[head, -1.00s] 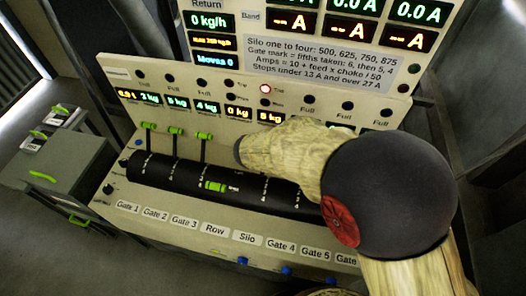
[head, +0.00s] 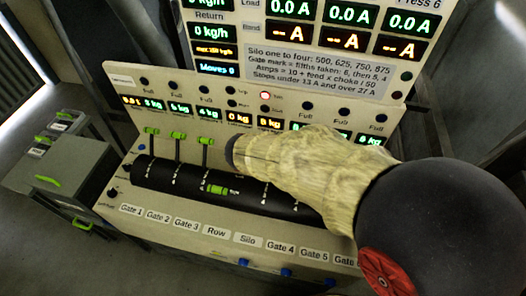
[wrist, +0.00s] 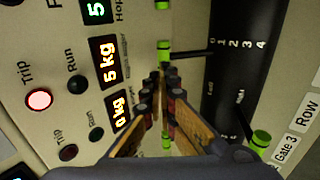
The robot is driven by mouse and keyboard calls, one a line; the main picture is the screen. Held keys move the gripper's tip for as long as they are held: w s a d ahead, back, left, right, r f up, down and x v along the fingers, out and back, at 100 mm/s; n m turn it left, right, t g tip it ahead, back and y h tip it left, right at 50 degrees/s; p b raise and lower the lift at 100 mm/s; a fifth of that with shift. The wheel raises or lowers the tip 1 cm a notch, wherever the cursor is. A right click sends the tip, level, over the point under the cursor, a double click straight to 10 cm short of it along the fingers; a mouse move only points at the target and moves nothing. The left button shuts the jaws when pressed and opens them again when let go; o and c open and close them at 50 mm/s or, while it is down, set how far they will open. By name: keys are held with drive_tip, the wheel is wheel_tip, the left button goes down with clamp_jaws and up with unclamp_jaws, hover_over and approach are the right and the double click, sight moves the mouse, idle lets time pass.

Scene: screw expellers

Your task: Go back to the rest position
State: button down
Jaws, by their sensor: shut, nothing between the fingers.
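My gripper (wrist: 160,95) shows in the wrist view with its two fingers brought together and nothing between them. It hangs in front of the control panel, close to the green-tipped gate levers. One green lever tip (wrist: 164,50) shows just beyond the fingertips; I cannot tell whether they touch. In the head view my own sleeved arm reaches across the panel from the right and hides the gripper.
A grey cabinet (head: 75,160) stands at left.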

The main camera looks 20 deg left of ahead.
drive_tip(key=v, duration=0.4)
drive_tip(key=shift+s+r, duration=0.1)
drive_tip(key=shift+r, duration=0.25)
drive_tip(key=shift+s, duration=0.1)
drive_tip(key=s+d+m+b, duration=0.4)
drive_tip(key=s+d+m, duration=0.1)
drive_tip(key=d, duration=0.7)
drive_tip(key=s+d+r+m+g+b, duration=0.1)
drive_tip(key=s+d+m+b, duration=0.3)
drive_tip(key=d, duration=0.9)
drive_tip(key=s+d+m+g+b, duration=0.1)
drive_tip(key=s+d+m+b, duration=0.4)
drive_tip(key=s+d+m, duration=0.3)
drive_tip(key=d+m, duration=0.2)
drive_tip(key=d, duration=0.2)
drive_tip(key=shift+d+r+h, duration=0.2)
drive_tip(key=shift+r+h, duration=0.05)
drive_tip(key=shift+h, duration=0.15)
